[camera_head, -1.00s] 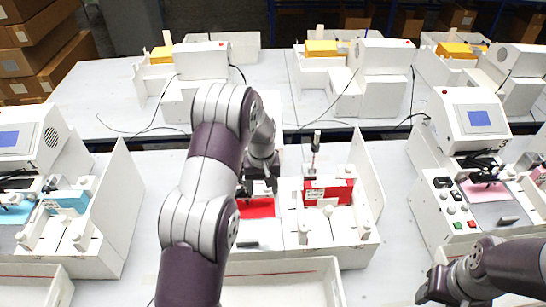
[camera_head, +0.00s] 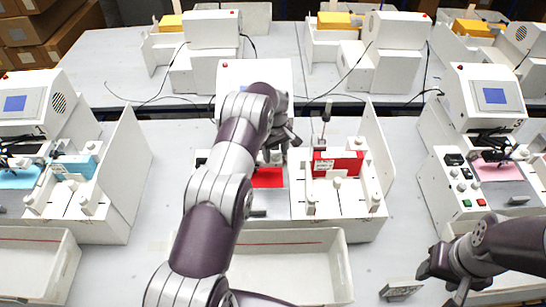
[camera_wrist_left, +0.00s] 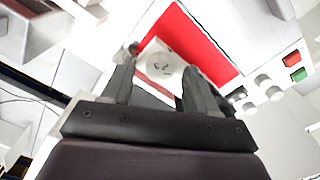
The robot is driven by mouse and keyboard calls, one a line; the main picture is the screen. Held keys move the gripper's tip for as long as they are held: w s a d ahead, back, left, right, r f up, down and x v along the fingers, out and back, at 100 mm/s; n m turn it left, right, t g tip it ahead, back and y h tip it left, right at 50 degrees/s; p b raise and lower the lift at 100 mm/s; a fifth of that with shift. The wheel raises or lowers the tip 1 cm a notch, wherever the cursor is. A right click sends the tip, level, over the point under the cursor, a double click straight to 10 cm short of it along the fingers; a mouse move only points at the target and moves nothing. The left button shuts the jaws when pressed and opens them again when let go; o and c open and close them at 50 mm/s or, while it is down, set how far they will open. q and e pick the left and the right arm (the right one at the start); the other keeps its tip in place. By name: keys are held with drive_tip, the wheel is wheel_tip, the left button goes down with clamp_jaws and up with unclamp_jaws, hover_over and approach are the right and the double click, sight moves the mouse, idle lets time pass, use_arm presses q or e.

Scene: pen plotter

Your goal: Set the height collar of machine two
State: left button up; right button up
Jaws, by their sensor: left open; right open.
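The middle machine (camera_head: 285,205) is a white plotter with a red sheet (camera_head: 268,178) in its bed, and stands behind my left arm. My left gripper (camera_head: 291,137) is open above the back of the red sheet. In the left wrist view its fingers (camera_wrist_left: 160,85) stand on either side of a round white knob-like part (camera_wrist_left: 160,66) with small dark marks, which may be the height collar. Whether they touch it I cannot tell. The red sheet lies beyond it. My right gripper (camera_head: 447,279) is open and empty at the lower right, away from the machine.
A red box (camera_head: 337,163) sits in the right bay. A plotter with a blue box (camera_head: 75,168) stands left, and one with a pink sheet (camera_head: 495,172) right. An empty white bin (camera_head: 285,237) is in front.

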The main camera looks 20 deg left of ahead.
use_arm(q)
drive_tip(key=shift+d+f, duration=0.1)
drive_tip(key=shift+f, duration=0.05)
drive_tip(key=c, duration=1)
drive_tip(key=shift+f+m+b, duration=0.25)
drive_tip(key=shift+m+b, duration=0.85)
drive_tip(key=shift+b, duration=0.5)
drive_tip(key=shift+c, duration=0.2)
drive_tip(key=shift+m+b, duration=0.65)
drive_tip(key=shift+m, duration=0.25)
drive_tip(key=m, duration=0.2)
drive_tip(key=shift+r+m, duration=0.3)
drive_tip(key=shift+m, duration=0.1)
drive_tip(key=m, duration=0.4)
drive_tip(key=shift+m, duration=0.4)
drive_tip(key=shift+w+m, duration=0.1)
drive_tip(key=shift+m, duration=0.2)
drive_tip(key=o, duration=1)
